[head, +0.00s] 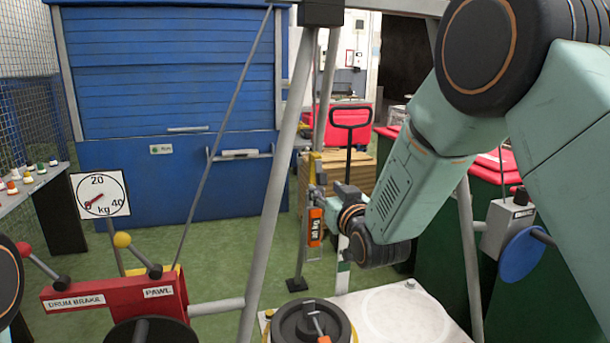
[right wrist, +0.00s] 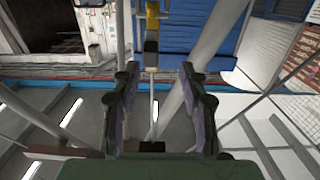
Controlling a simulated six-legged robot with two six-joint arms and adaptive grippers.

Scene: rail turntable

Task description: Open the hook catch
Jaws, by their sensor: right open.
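A yellow piece with a dark block (head: 311,167) hangs on a thin line in the head view, in front of the blue shutter. It looks like the hook, but its catch is too small to make out. It also shows in the right wrist view (right wrist: 152,22), beyond the fingertips, with the thin line passing between the fingers in the picture. My right gripper (head: 327,190) is close beside it in the head view. In the right wrist view the gripper (right wrist: 158,72) has its fingers apart with nothing visible held. My left gripper is out of view.
An orange labelled piece (head: 315,227) is below the hook. Grey frame legs (head: 276,170) stand close on the left. A red lever box (head: 115,302) and a dial (head: 100,194) are at left. A white plate (head: 405,315) with a dark round weight (head: 298,324) lies below.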

